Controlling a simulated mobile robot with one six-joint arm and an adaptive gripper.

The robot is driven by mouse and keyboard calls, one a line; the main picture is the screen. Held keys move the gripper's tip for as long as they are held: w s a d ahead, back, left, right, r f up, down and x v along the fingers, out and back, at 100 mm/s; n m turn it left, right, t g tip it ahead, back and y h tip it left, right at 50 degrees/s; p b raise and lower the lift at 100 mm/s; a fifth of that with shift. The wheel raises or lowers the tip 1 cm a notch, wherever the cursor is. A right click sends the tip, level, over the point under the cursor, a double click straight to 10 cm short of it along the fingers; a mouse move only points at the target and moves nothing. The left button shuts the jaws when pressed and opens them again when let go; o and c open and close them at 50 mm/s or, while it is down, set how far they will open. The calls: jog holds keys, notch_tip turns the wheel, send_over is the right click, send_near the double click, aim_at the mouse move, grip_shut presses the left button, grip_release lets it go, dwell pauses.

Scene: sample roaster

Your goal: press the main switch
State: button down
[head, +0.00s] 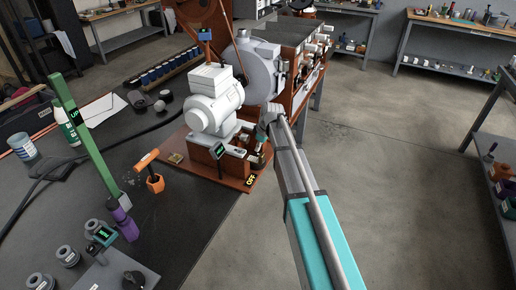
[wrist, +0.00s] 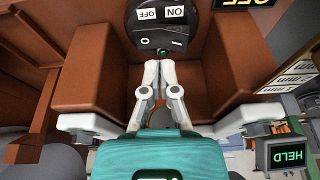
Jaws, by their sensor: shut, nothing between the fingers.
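The main switch (wrist: 160,28) shows at the top of the wrist view as a round black plate with ON and OFF labels upside down. A small green-lit part (wrist: 162,52) sits at its near edge. My gripper (wrist: 162,64) is shut and empty. Its fingertips point at the plate and overlap its near edge in the picture; I cannot tell if they touch. In the head view my arm reaches to the front of the roaster (head: 215,105), where the switch itself is not clear.
Brown walls (wrist: 85,65) flank my fingers on both sides. A green HELD display (wrist: 288,155) stands at the lower right. In the head view, an orange tool (head: 155,184) and a green post (head: 90,140) stand on the dark bench to the left. Open floor lies right.

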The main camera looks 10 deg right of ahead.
notch_tip(320, 180, up, 2)
jog(key=shift+w+d+p, duration=0.1)
jog(key=shift+w+p, duration=0.05)
jog(key=shift+p, duration=0.5)
jog(key=w+d+r+p, duration=0.1)
jog(key=d+r+p, duration=0.3)
jog(key=r+p, duration=0.4)
jog(key=shift+r, duration=0.2)
jog(key=shift+d, duration=0.1)
jog(key=s+r+m+h+p, duration=0.1)
jog(key=s+m+p, duration=0.1)
jog(key=s, duration=0.8)
jog(key=s+r+m+g+h+p, duration=0.1)
jog(key=s+r+m+p, duration=0.1)
jog(key=s+m, duration=0.3)
jog(key=s+r+m+h+p, duration=0.1)
jog(key=s+m, duration=0.3)
jog(key=s, duration=1)
jog(key=shift+s+d+r+g+p, duration=0.4)
jog(key=shift+r+p, duration=0.2)
jog(key=shift+p, duration=0.1)
jog(key=shift+w+a, duration=0.1)
